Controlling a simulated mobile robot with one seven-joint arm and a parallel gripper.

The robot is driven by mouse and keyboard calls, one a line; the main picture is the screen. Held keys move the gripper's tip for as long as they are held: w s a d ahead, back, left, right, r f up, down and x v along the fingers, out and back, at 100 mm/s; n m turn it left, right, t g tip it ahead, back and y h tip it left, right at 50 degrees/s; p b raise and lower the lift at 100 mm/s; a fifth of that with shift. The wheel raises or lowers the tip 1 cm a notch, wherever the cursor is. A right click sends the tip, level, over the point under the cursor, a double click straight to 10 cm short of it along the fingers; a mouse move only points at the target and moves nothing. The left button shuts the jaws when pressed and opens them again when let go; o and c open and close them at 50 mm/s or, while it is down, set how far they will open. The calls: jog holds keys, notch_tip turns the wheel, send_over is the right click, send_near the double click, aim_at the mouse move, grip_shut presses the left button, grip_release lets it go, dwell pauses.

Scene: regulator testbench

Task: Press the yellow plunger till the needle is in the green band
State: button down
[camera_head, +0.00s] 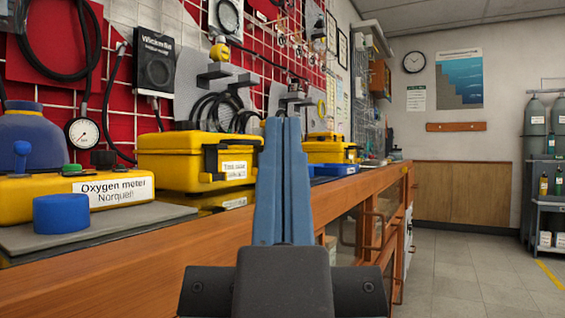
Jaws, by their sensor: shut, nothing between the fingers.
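My gripper (283,122) points up and away in the middle of the picture. Its two blue fingers are together and hold nothing. A round white gauge (83,134) hangs on the left, above a yellow box (30,195) labelled oxygen meter. The gauge's needle is too small to read, and I cannot make out a green band. I cannot identify a yellow plunger for sure. A small yellow part (219,51) sits on the wall fittings, beyond and left of my gripper. The fingers touch none of these.
A wooden bench (150,245) runs along the left into the distance. A blue cylinder (61,213) stands on a grey mat at its near end. Yellow cases (185,160) stand farther along. The floor (470,265) on the right is clear up to a gas-bottle rack (545,205).

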dwell(0.7)
notch_tip(320, 180, up, 20)
jog(key=p, duration=2)
jog(key=shift+r, duration=0.25)
